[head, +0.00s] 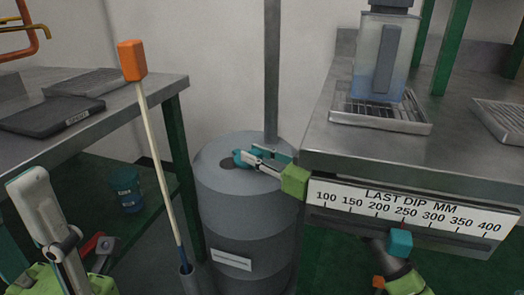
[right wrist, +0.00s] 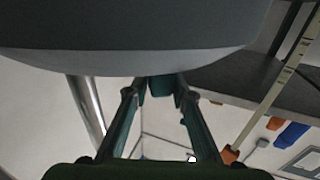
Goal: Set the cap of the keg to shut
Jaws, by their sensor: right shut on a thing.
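The keg (head: 250,215) is a grey ribbed drum between the two benches in the head view, with a pale label on its front. My right gripper (head: 242,158) reaches over the keg's top from the right, its teal fingertips beside a small dark round spot (head: 228,163). In the right wrist view the fingers (right wrist: 163,86) are close together, their tips under a large grey curved surface (right wrist: 140,55). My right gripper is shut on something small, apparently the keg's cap. The fingers hide most of it, and its angle is not clear.
The right bench (head: 320,140), with a dip scale (head: 410,205) on its edge, stands close to my right arm. A grey pole (head: 272,70) rises behind the keg. An orange-topped stick (head: 132,60) leans before the left bench (head: 155,95). A blue cup (head: 127,188) sits beneath.

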